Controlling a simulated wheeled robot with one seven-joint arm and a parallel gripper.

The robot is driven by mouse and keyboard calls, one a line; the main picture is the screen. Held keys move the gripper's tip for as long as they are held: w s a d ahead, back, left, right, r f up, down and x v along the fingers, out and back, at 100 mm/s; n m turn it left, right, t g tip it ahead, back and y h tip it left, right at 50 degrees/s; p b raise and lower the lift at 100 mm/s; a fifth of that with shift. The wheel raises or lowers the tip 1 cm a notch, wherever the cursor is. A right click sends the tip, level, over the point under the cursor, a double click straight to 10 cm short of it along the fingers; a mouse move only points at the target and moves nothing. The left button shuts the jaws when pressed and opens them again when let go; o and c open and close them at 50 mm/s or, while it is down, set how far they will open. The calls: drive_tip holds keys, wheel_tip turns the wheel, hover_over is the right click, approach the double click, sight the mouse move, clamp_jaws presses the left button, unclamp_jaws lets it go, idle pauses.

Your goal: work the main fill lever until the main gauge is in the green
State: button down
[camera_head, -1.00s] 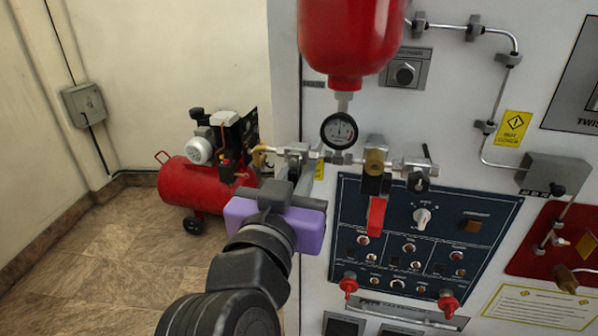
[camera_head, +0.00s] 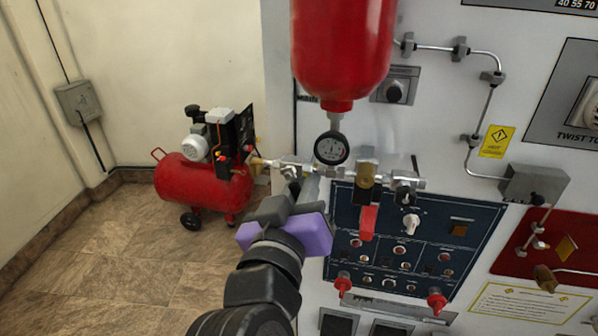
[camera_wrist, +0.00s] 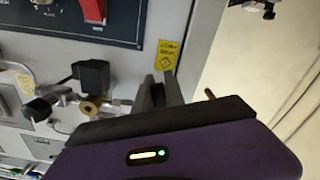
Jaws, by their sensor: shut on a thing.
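The round main gauge (camera_head: 331,148) hangs below the red tank in the head view; its needle is too small to read. My gripper (camera_head: 287,190), with a purple body, is at the left end of the pipe run, below and left of the gauge. Its dark fingers also show in the wrist view (camera_wrist: 160,92). They are shut on the main fill lever, which is mostly hidden behind them and my wrist.
The dark blue control panel (camera_head: 430,262) has several knobs and red fittings. A red compressor (camera_head: 200,185) stands on the floor at left. Open floor lies left of my arm.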

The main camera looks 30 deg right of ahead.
drive_tip(key=shift+s+d+r+n+p, duration=0.1)
drive_tip(key=shift+s+r+n+p, duration=0.05)
drive_tip(key=shift+n+p, duration=0.4)
drive_tip(key=shift+s+d+r+n+p, duration=0.1)
drive_tip(key=shift+n+p, duration=0.3)
drive_tip(key=shift+n, duration=0.25)
drive_tip(key=c, duration=1.4)
unclamp_jaws()
drive_tip(key=shift+a, duration=0.1)
drive_tip(key=b+v, duration=0.1)
drive_tip(key=v, duration=0.6)
drive_tip(key=shift+s+a+b, duration=0.2)
drive_tip(key=shift+s+b, duration=0.15)
drive_tip(key=shift+b, duration=0.05)
